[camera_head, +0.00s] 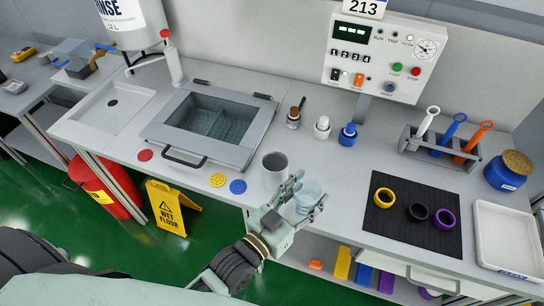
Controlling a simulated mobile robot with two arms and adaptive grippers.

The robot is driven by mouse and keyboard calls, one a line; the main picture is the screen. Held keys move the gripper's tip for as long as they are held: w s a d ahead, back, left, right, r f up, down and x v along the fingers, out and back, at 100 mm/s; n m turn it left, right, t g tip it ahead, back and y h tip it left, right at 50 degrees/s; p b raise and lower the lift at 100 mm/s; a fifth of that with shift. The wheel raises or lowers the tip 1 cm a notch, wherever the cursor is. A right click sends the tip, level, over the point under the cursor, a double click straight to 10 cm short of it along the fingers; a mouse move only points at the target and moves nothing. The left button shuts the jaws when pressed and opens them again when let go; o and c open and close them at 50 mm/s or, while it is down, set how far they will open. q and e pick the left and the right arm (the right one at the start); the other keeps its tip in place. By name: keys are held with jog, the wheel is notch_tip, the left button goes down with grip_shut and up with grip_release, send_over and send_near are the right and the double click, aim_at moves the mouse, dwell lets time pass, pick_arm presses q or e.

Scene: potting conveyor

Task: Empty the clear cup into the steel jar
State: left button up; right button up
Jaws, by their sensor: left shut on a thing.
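The steel jar (273,180), a grey open cylinder, stands upright near the front edge of the bench. The clear cup (305,190) is just to its right, held between the fingers of my left gripper (302,199). The left gripper is shut on the cup, which looks about upright; the fingers hide part of it. I cannot tell what is inside the cup or how far it is above the bench. My right gripper is not in view.
A sink with a grey frame (151,132) lies behind and left of the jar. Yellow (217,180) and blue (238,187) discs lie left of the jar. A black mat (390,237) with several rings is at right. Small bottles (321,128) stand behind.

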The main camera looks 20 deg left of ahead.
aim_at(299, 182)
pick_arm(q)
jog(key=shift+w+a+r+n, duration=0.3)
jog(key=shift+a+n, duration=0.15)
jog(key=shift+n, duration=0.15)
jog(key=shift+w+a+r+n, duration=0.1)
jog(key=shift+w+a+n, duration=0.05)
jog(key=shift+n, duration=0.15)
jog(key=shift+w+a+r+n+g, duration=0.2)
jog(key=shift+a+n, duration=0.1)
jog(key=shift+n, duration=0.15)
jog(key=shift+w+a+r+n+g, duration=0.1)
jog(key=shift+w+a+n, duration=0.15)
jog(key=shift+n, duration=0.2)
jog(key=w+a+r+n+g+p, duration=0.1)
jog(key=w+a+r+n+p, duration=0.1)
jog(key=r+n, duration=0.3)
jog(key=shift+a+r+n+p, duration=0.3)
jog(key=shift+a+n+p, duration=0.2)
jog(key=shift+a+p, duration=0.15)
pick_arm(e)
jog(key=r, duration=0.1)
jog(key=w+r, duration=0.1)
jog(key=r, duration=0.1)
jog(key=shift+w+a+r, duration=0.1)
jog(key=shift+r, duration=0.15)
